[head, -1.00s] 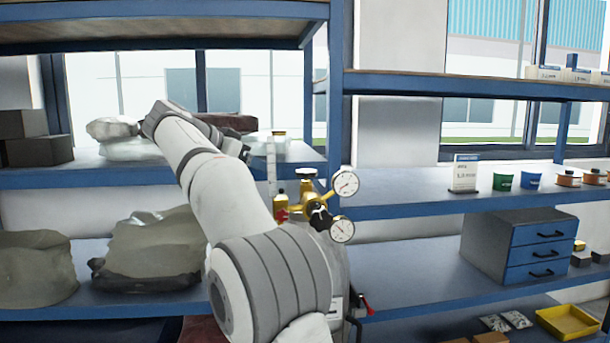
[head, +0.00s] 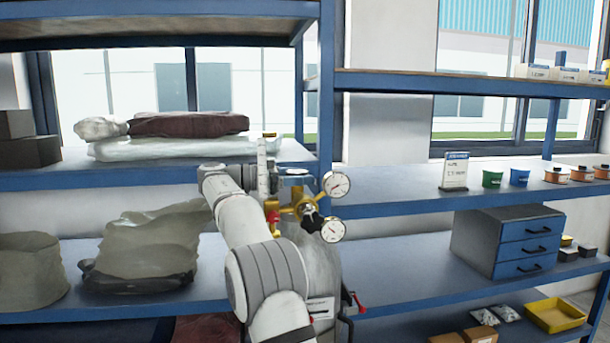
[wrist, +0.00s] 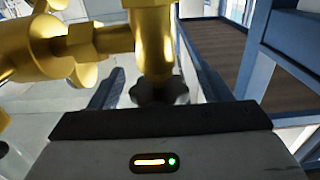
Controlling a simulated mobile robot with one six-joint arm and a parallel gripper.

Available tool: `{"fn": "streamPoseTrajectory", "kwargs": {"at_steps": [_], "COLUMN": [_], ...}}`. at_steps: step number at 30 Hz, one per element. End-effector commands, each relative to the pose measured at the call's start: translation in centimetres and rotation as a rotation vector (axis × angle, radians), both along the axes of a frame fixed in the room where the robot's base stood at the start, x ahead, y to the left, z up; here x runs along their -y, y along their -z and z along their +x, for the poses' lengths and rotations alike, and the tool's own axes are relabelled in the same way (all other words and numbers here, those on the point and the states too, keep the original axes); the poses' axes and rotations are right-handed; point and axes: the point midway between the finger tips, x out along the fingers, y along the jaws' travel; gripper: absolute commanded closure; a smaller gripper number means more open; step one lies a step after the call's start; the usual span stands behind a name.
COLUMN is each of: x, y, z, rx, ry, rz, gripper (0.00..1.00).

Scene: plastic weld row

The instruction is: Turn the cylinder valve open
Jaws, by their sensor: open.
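The grey gas cylinder (head: 322,265) stands upright, partly behind my arm. Its brass valve and regulator (head: 290,209) carry two round gauges, a dark knob and an upright clear tube (head: 263,170). In the wrist view, a brass valve body (wrist: 153,45) fills the upper middle, with a dark lobed handwheel (wrist: 172,91) at its end. My gripper (wrist: 160,86) is open, with one dark finger on each side of the handwheel. I cannot tell whether either finger touches it. In the head view the fingertips are hard to make out near the valve top.
Blue shelving (head: 400,202) surrounds the cylinder. Bags lie on the left shelves (head: 45,180). A blue drawer unit (head: 507,243) and small tubs stand to the right. In the wrist view, other brass fittings (wrist: 45,45) are close on the left and a blue post on the right.

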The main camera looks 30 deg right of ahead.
Motion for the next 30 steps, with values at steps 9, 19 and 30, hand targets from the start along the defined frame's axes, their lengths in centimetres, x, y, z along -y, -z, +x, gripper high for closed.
{"fn": "streamPoseTrajectory", "kwargs": {"at_steps": [9, 19, 30], "x": [1.6, 1.6, 1.7], "y": [0.0, 0.0, 0.0], "z": [-0.5, -0.5, -0.5], "rx": [0.0, 0.0, 0.0], "ry": [0.0, 0.0, 0.0], "rz": [0.001, 0.001, 0.001], "gripper": [0.28, 0.44, 0.72]}}
